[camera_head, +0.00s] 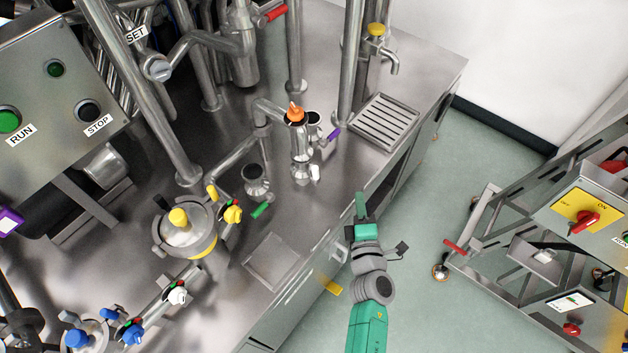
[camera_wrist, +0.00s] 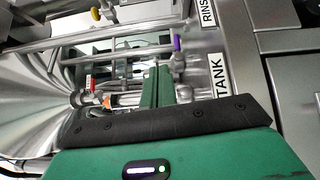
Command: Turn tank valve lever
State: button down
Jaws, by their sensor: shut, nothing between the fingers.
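My gripper (camera_head: 361,206) is green and hangs over the front edge of the steel bench, fingers pointing away toward the bench's far end. It is shut and empty, clear of every lever. In the wrist view its fingers (camera_wrist: 160,84) lie together, with a "TANK" label (camera_wrist: 218,76) on a steel panel just to their right. A purple-tipped lever (camera_wrist: 176,43) shows beyond the fingertips. In the head view a purple lever (camera_head: 333,134) sits beside the orange-topped fitting, and a green lever (camera_head: 261,210) sits left of my gripper. I cannot tell which lever is the tank valve's.
A steel bench (camera_head: 330,205) carries pipes, a yellow-knobbed vessel (camera_head: 188,228), an orange-topped fitting (camera_head: 296,118) and a drain grate (camera_head: 384,122). A control box (camera_head: 50,85) stands at left. A cart with a red switch (camera_head: 583,222) stands right. The floor between is free.

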aim_at(316, 175)
jog(key=s+a+n+y, duration=0.1)
jog(key=a, duration=0.1)
jog(key=s+a+n+y, duration=0.1)
jog(key=s+a+y, duration=0.1)
jog(key=a, duration=0.1)
jog(key=s+a+n+y, duration=0.1)
jog(key=s+a, duration=0.1)
jog(key=a, duration=0.1)
jog(key=shift+f+y, duration=0.15)
jog(key=shift+y, duration=0.25)
jog(key=b+x, duration=0.1)
jog(key=x, duration=0.2)
jog(key=b+x, duration=0.2)
jog(key=x, duration=0.1)
jog(key=b+x, duration=0.1)
jog(key=x, duration=0.2)
jog(key=shift+w+f, duration=0.15)
jog(key=shift+f, duration=0.15)
jog(key=shift+w+r+b, duration=0.2)
jog(key=shift+w+b, duration=0.1)
jog(key=shift+w, duration=0.15)
jog(key=shift+a, duration=0.1)
